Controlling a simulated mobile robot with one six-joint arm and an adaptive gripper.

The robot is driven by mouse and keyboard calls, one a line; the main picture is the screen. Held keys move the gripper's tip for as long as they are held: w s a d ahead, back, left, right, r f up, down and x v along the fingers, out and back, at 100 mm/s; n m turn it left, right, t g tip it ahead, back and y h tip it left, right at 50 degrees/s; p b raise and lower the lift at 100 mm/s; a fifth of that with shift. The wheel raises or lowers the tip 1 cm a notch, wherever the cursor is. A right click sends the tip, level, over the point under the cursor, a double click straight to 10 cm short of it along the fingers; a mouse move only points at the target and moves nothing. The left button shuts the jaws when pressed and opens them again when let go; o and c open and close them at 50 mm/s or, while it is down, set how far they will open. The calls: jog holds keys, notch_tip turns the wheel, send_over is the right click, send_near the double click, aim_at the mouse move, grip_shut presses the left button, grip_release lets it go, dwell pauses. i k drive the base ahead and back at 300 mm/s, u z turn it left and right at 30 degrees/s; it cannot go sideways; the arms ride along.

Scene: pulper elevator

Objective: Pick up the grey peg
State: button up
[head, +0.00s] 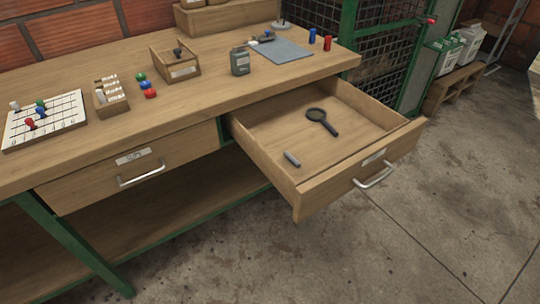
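A small grey peg (292,159) lies on its side on the floor of the open drawer (331,183), near the drawer's left wall. It is apart from the black magnifying glass (322,121), which lies farther back and to the right in the same drawer. The drawer is pulled out from the right side of the wooden workbench. Nothing covers the peg. My gripper is not in view.
A closed drawer (135,168) is to the left. On the bench (188,105) are a white pegboard (62,119) with coloured pegs, a slotted block (110,97), loose pegs, a wooden box (172,74) and a grey bottle (240,62). Concrete floor (400,210) in front is clear.

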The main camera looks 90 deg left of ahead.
aim_at(295, 162)
jog(key=k, duration=2.5)
jog(key=u, duration=1.1)
jog(key=i, duration=0.9)
jog(key=u, duration=0.05)
